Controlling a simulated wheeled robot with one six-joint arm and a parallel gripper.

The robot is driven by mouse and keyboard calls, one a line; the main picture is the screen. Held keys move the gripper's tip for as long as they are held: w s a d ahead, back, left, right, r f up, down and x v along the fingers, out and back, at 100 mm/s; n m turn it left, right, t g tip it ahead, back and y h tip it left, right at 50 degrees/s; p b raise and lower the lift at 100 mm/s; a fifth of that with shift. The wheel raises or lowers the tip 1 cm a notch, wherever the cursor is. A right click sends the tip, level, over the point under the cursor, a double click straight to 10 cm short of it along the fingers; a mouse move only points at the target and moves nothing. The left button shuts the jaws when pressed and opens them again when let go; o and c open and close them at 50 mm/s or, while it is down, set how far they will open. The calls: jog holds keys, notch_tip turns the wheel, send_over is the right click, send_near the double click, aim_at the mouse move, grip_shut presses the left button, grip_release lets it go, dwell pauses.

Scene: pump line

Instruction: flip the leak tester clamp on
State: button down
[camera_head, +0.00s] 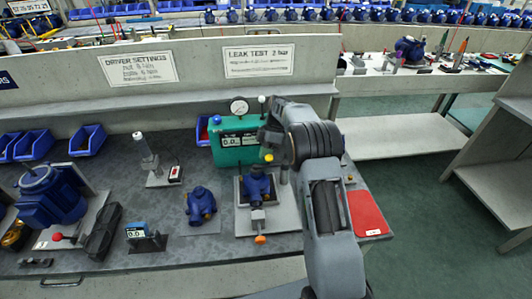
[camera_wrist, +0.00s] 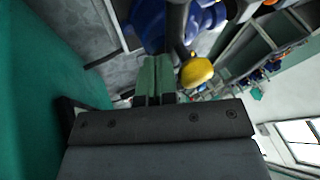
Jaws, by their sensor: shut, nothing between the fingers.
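The leak tester (camera_head: 229,150) is a green box with a round gauge on top and a display, standing at the back of the bench. In front of it a blue pump (camera_head: 257,186) sits on a light fixture plate. A yellow knob (camera_head: 268,157) shows just above the pump; in the wrist view the yellow knob (camera_wrist: 196,72) is at the end of a dark rod, which looks like the clamp lever. My gripper (camera_wrist: 153,80) is shut and empty, its fingertips just left of the knob. In the head view my wrist hides part of the tester and most of the gripper.
An orange-tipped part (camera_head: 260,239) sticks out at the fixture's front. Another blue pump (camera_head: 201,205) stands to the left, and a red mat (camera_head: 367,213) lies right of my arm. Blue bins (camera_head: 87,140) line the back left. The tester's green side (camera_wrist: 35,90) fills the wrist view's left.

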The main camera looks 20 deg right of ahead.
jog(key=shift+s+a, duration=0.2)
jog(key=shift+s, duration=0.2)
jog(key=shift+s+f, duration=0.15)
dwell(0.4)
jog(key=p+v, duration=0.5)
jog(key=v, duration=0.9)
jog(key=shift+p, duration=0.35)
